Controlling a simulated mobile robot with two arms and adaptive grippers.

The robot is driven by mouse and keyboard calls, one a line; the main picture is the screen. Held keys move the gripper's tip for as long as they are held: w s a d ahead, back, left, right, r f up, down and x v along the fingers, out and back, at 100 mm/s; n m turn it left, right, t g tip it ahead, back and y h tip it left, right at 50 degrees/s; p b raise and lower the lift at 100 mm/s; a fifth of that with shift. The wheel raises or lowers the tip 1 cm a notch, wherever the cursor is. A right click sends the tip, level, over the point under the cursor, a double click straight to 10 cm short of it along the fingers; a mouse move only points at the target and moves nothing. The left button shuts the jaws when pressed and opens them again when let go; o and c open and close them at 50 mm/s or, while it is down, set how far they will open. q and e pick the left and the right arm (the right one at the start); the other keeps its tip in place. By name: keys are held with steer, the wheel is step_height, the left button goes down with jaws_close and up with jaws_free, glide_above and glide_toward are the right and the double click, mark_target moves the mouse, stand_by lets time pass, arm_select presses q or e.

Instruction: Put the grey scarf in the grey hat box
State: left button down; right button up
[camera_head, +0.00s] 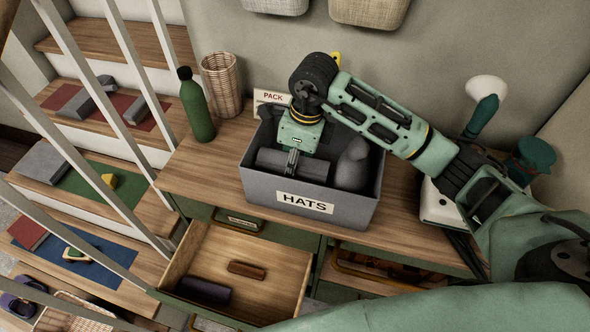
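The grey hat box (256,195) stands open on the wooden bench top, with a white HATS label on its front. The rolled grey scarf (268,160) lies across the left part of the box opening, within its walls. My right gripper (292,162) points down into the box from above, and its fingers are on the middle of the roll, shut on it. Whether the scarf touches the box floor is hidden. A rounded grey item (352,167) sits in the right part of the box. My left gripper is not in view.
A green bottle (197,108) and wicker basket (222,82) stand left of the box. A PACK card (272,97) is behind it. An open drawer (185,258) below holds a dark roll and a brown item. Stairs with mats are left; a lamp-like item (483,108) is right.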

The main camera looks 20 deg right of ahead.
steer(key=shift+w+f, duration=0.2)
steer(key=shift+f, duration=0.9)
steer(key=shift+s+f+p, duration=0.2)
steer(key=shift+f+p, duration=0.1)
steer(key=shift+f, duration=0.3)
step_height(320, 180, down, 2)
steer(key=shift+f+p, duration=0.15)
steer(key=shift+p, duration=0.2)
steer(key=shift+w+f, duration=0.15)
steer(key=shift+f, duration=0.15)
steer(key=shift+f, duration=0.1)
steer(key=shift+f+b, duration=0.1)
steer(key=shift+b, duration=0.2)
steer(key=o, duration=1.2)
